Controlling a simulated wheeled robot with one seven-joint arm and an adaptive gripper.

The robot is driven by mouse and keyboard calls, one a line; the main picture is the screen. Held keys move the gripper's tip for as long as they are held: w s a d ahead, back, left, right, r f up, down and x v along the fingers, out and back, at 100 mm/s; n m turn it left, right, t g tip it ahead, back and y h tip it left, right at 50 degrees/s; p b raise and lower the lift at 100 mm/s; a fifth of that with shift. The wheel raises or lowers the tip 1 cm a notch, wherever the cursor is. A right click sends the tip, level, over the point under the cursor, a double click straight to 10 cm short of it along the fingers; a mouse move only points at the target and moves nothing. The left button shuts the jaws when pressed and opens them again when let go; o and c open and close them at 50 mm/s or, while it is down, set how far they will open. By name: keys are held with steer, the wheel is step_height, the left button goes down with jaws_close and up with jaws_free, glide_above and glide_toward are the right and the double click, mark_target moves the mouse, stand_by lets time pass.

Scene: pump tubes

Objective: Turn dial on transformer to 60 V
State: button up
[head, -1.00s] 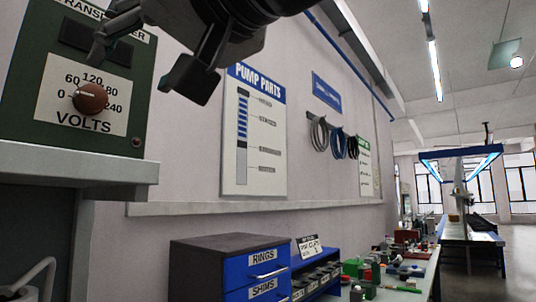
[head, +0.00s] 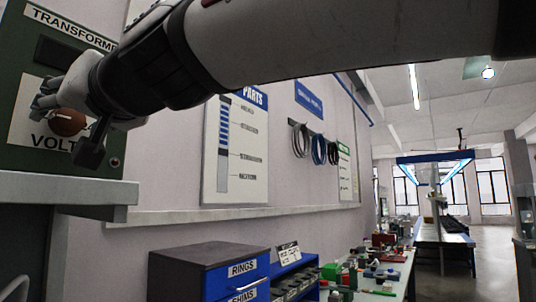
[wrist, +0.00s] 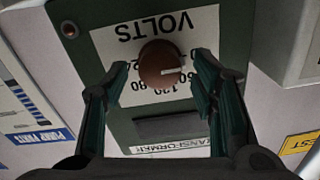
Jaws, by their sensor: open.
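The green transformer (head: 18,62) is at the left of the head view, with a white VOLTS plate and a round brown dial (head: 66,122). My gripper (head: 66,127) is at the dial, open, with its fingers on either side of it. In the wrist view the plate appears upside down. The dial (wrist: 160,63) lies between the spread fingertips (wrist: 163,68), a gap showing on the left; contact on the right cannot be told. Its white pointer mark faces right, toward the 0 and 60 side. The exact reading is partly hidden by the right finger.
The transformer stands on a grey shelf (head: 70,188). Right of it are a PUMP PARTS wall board (head: 236,160) and hanging hoses (head: 318,147). Below stand a blue drawer cabinet (head: 210,272) and a cluttered bench. A grey box (wrist: 288,40) shows at the wrist view's upper right.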

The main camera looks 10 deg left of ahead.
steer(key=c, duration=1.2)
steer(key=shift+o, duration=0.2)
steer(key=shift+m, duration=0.3)
steer(key=m, duration=0.3)
steer(key=shift+w+m, duration=0.15)
steer(key=shift+m, duration=0.25)
steer(key=m, duration=0.4)
steer(key=shift+f+p, duration=0.1)
steer(key=shift+p, duration=0.3)
steer(key=shift+m, duration=0.3)
